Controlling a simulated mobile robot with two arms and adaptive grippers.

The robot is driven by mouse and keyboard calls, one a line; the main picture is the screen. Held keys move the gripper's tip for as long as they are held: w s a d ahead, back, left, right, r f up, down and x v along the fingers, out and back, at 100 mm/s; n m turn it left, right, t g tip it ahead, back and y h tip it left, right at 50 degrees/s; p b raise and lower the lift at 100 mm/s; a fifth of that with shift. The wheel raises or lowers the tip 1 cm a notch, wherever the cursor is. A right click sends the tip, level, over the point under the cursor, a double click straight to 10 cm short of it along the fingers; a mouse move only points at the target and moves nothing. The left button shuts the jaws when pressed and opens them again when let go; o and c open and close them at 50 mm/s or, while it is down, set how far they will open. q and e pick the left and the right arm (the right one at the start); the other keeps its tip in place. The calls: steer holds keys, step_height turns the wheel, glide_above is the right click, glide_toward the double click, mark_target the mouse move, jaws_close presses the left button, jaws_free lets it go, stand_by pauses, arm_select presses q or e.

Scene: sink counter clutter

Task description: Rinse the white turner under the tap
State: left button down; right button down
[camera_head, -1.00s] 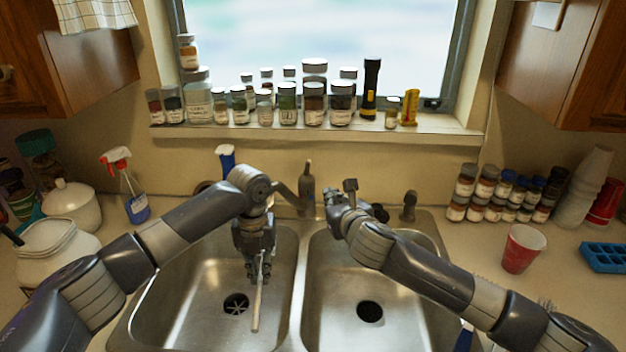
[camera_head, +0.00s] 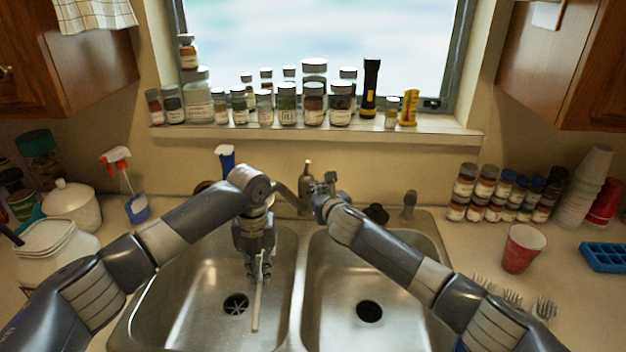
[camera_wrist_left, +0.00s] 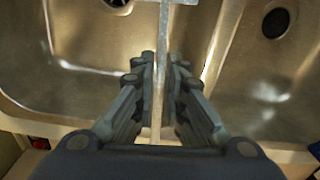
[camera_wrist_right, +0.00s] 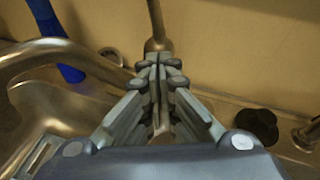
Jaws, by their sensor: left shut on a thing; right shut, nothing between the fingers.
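The white turner (camera_head: 257,305) hangs in my left gripper (camera_head: 258,270), over the left sink basin (camera_head: 195,290). In the left wrist view, the fingers (camera_wrist_left: 162,72) are shut around its thin handle (camera_wrist_left: 161,45). The tap (camera_head: 306,190) stands behind the divider between the basins. My right gripper (camera_head: 320,187) is beside it. In the right wrist view, the empty fingers (camera_wrist_right: 160,65) are shut just before the tap's upright lever (camera_wrist_right: 156,25); whether they touch it I cannot tell. The curved spout (camera_wrist_right: 60,55) is at left. No water stream shows.
The right basin (camera_head: 345,290) is empty. A spray bottle (camera_head: 128,185) and white canisters (camera_head: 70,205) are on the left. Jars line the windowsill (camera_head: 220,130).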

steer(key=shift+w+a+r, duration=0.25)
steer(key=shift+w+r, duration=0.05)
steer(key=shift+w, duration=0.3)
steer(key=shift+w+a+r, duration=0.2)
steer(key=shift+w+r, duration=0.1)
steer(key=shift+w, duration=0.25)
steer(key=shift+w+a+r, duration=0.25)
steer(key=shift+w+r, duration=0.05)
steer(key=shift+w, duration=0.3)
steer(key=shift+w+r, duration=0.55)
steer(key=shift+r, duration=0.35)
steer(key=v, duration=1.3)
steer(key=shift+d, duration=0.1)
